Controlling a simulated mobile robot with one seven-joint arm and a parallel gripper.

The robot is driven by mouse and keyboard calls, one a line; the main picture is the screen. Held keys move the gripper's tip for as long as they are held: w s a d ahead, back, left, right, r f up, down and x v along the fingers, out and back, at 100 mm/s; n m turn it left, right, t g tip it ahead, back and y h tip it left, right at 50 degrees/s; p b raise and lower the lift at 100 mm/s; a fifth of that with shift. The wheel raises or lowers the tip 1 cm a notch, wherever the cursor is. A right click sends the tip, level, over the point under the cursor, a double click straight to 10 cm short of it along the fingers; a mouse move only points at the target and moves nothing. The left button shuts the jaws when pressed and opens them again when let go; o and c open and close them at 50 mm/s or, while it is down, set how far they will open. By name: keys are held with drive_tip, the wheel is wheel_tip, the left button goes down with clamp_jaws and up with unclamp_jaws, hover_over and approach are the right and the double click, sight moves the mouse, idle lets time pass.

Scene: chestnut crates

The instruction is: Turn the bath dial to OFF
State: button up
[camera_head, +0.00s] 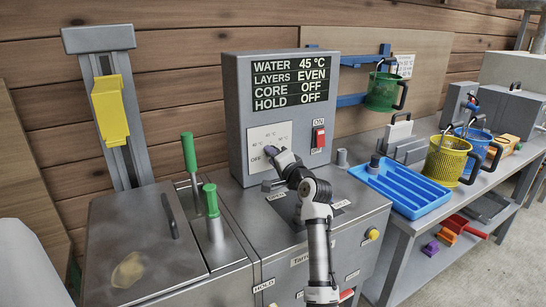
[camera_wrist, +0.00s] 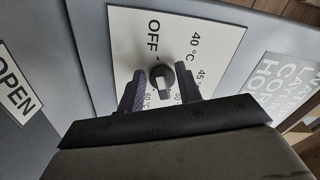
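The bath dial (camera_wrist: 162,78) is a dark round knob with a pale grip bar, on a white plate (camera_wrist: 118,22) marked OFF, 40 °C, 45 °C and higher values. My gripper (camera_wrist: 160,87) is open, with one finger on each side of the dial; contact cannot be told. In the head view my gripper (camera_head: 272,151) is in front of the plate (camera_head: 258,136) on the grey control box (camera_head: 235,100) and hides the dial. The display (camera_head: 290,83) reads WATER 45 °C, LAYERS EVEN, CORE OFF, HOLD OFF.
A red switch (camera_head: 318,137) marked ON sits right of the plate. Green-handled levers (camera_head: 189,152) stand to the left. A blue tray (camera_head: 402,190) and a yellow basket (camera_head: 446,164) are on the right bench. An OPEN label (camera_wrist: 17,92) is beside the plate.

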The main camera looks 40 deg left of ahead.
sight(265, 88)
drive_tip(key=o, duration=0.6)
drive_tip(key=r, duration=1.6)
drive_tip(key=shift+w+d+r, duration=0.1)
drive_tip(key=shift+w+r, duration=0.15)
drive_tip(key=shift+w, duration=0.1)
drive_tip(key=r, duration=0.1)
drive_tip(key=s+r, duration=0.1)
drive_tip(key=r, duration=0.1)
drive_tip(key=shift+s+a+r+b, duration=0.3)
drive_tip(key=shift+s+r, duration=0.1)
drive_tip(key=c, duration=0.6)
drive_tip(key=shift+w+a, duration=0.1)
drive_tip(key=shift+w, duration=0.05)
drive_tip(key=shift+w+f, duration=0.2)
drive_tip(key=shift+w, duration=0.2)
drive_tip(key=shift+s+d+r, duration=0.1)
drive_tip(key=shift+d+r, duration=0.1)
drive_tip(key=shift+r, duration=0.05)
drive_tip(key=shift+f, duration=0.2)
drive_tip(key=shift+d, duration=0.1)
